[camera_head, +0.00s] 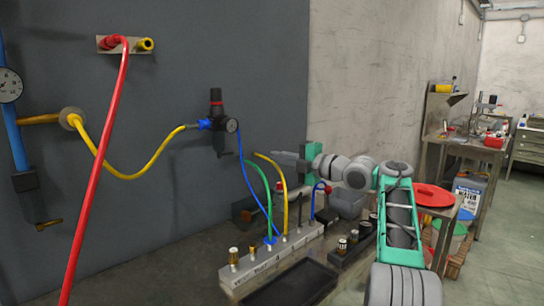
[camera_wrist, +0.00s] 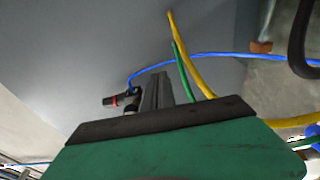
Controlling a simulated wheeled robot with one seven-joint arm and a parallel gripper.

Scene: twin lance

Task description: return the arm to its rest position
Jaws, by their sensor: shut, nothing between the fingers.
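My arm (camera_head: 400,215) reaches from the lower right over the bench. My gripper (camera_head: 275,156) is shut and empty, pointing left toward the dark wall panel. In the wrist view its fingers (camera_wrist: 155,85) are together above the green gripper body. The free upper ends of a yellow hose (camera_head: 284,180) and a green hose (camera_head: 264,185) stand near the fingertips. In the wrist view the yellow hose (camera_wrist: 188,62) and green hose (camera_wrist: 183,68) pass just right of the fingers. I cannot tell whether they touch.
A grey rack (camera_head: 245,277) holds the hoses' lower ends and fittings, beside a black tray (camera_head: 290,287). A blue hose (camera_head: 248,190) hangs from a regulator (camera_head: 217,123) on the wall. A red hose (camera_head: 95,170) hangs at left. A red lid (camera_head: 433,195) sits right of the arm.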

